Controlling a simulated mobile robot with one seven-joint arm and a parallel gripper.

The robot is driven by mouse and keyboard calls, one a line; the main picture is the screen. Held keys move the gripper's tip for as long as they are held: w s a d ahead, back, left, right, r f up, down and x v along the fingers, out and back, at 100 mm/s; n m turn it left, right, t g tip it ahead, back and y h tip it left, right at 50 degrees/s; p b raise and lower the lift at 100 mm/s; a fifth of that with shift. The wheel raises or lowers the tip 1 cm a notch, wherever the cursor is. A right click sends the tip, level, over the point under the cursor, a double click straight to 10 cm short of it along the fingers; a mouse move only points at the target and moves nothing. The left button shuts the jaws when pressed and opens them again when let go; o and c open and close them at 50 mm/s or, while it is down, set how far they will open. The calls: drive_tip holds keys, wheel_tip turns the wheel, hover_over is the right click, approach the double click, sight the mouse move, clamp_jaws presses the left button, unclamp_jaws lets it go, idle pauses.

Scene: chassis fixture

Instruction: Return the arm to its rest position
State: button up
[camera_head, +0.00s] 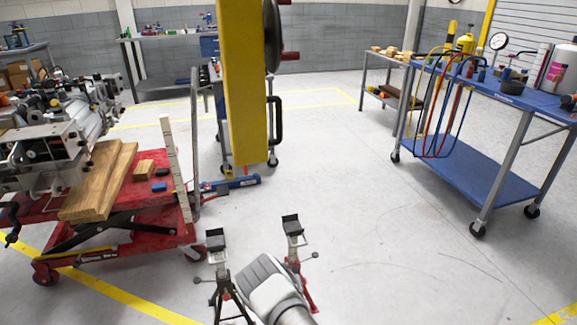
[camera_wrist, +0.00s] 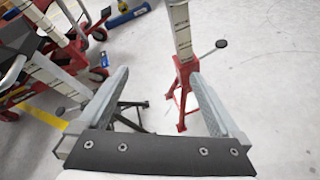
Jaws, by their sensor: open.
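My gripper (camera_wrist: 158,76) shows in the wrist view with its two grey fingers wide apart and nothing between them. Its dark crossbar lies along the bottom of that view. My grey and white arm (camera_head: 268,283) shows at the bottom centre of the head view, reaching low between two jack stands. The right jack stand (camera_head: 293,245) is red with a black top; it also shows in the wrist view (camera_wrist: 184,75), beyond the fingers. The left jack stand (camera_head: 217,262) has dark legs. I cannot tell whether the arm touches either stand. The fingers are not clear in the head view.
A red lift cart (camera_head: 150,200) with wood blocks and machinery stands at left. A yellow post (camera_head: 245,80) hangs in the upper middle. A blue cart (camera_head: 480,165) with hoses and gauges stands at right. The floor between the stands and the blue cart is clear.

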drive_tip(key=w+d+r+m+g+h+b, duration=0.1)
drive_tip(key=d+r+m+g+b, duration=0.15)
drive_tip(key=r+m, duration=0.75)
drive_tip(key=w+d+r+m+g+h+b, duration=0.1)
drive_tip(key=d+r+m, duration=0.35)
drive_tip(key=r, duration=1.15)
drive_tip(key=s+d+r+m+g+y+b, duration=0.15)
drive_tip(key=s+d+r+m, duration=0.25)
drive_tip(key=s+r+m, duration=0.75)
drive_tip(key=s+d+r+m+g+b, duration=0.1)
drive_tip(key=s+d+r+m, duration=0.1)
drive_tip(key=s, duration=0.8)
drive_tip(key=s+d+r+m+b, duration=0.1)
drive_tip(key=s+r+m, duration=0.15)
drive_tip(key=s, duration=0.85)
drive_tip(key=s+d+r+m+g+b, duration=0.1)
drive_tip(key=s+d+r+m+b, duration=0.1)
drive_tip(key=s, duration=0.8)
wheel_tip(320, 180, up, 28)
drive_tip(key=h+p, duration=0.1)
drive_tip(key=p, duration=2.8)
drive_tip(key=shift+s+a+r, duration=0.2)
drive_tip(key=shift+s+r, duration=0.05)
drive_tip(key=shift+s, duration=0.2)
